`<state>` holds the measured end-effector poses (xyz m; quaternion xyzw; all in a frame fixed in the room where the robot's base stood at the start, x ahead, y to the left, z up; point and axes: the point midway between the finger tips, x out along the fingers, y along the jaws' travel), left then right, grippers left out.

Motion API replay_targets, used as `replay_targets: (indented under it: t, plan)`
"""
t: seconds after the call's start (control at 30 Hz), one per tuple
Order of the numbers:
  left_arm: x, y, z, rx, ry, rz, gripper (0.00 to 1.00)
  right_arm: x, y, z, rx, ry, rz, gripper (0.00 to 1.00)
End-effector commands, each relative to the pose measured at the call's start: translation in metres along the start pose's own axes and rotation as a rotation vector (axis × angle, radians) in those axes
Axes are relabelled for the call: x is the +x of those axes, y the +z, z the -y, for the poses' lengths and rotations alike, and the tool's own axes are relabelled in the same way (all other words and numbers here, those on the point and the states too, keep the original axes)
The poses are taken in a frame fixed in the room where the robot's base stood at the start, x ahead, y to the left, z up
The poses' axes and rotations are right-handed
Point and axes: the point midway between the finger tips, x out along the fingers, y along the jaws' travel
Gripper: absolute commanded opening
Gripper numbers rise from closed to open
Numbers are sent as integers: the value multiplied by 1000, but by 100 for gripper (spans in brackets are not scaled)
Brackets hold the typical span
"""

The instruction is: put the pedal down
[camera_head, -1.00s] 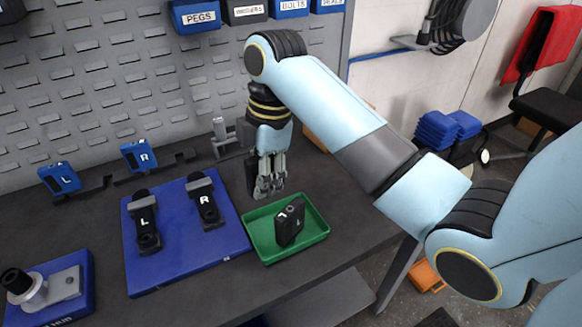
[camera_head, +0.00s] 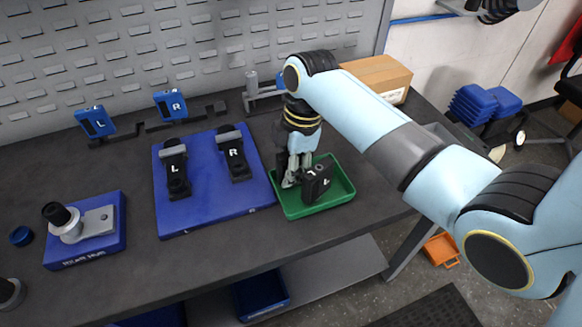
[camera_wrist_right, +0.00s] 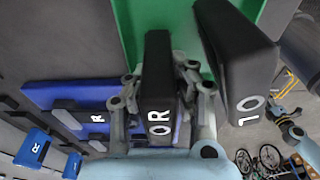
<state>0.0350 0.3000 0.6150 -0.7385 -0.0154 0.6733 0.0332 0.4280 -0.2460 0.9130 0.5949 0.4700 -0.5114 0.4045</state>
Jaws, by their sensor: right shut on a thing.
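In the head view, this pedal (camera_head: 281,163) hangs upright at the left side of the green tray (camera_head: 343,174). Its lower end is at or just above the tray; I cannot tell whether it touches. My left gripper is not in view.
A blue mat (camera_head: 210,200) left of the tray bears two black parts marked L (camera_head: 176,170) and R (camera_head: 234,155). A cardboard box (camera_head: 378,78) stands behind. Blue L (camera_head: 95,122) and R (camera_head: 170,105) tags stand near the pegboard. The front right of the tray floor looks free.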

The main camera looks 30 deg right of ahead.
Motion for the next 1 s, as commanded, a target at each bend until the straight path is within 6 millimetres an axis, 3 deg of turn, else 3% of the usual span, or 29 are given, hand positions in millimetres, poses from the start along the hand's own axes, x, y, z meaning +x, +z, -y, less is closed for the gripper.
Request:
replay_targets:
  t: [0.1,0.47,0.8,1.0]
  plan:
    - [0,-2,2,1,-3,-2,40,1,0,0,0,0,0,31]
    - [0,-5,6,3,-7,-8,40,-8,0,-1,0,1,0,31]
    - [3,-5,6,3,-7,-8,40,-80,0,-2,-1,6,0,31]
    - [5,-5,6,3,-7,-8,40,-112,0,-1,0,3,-1,31]
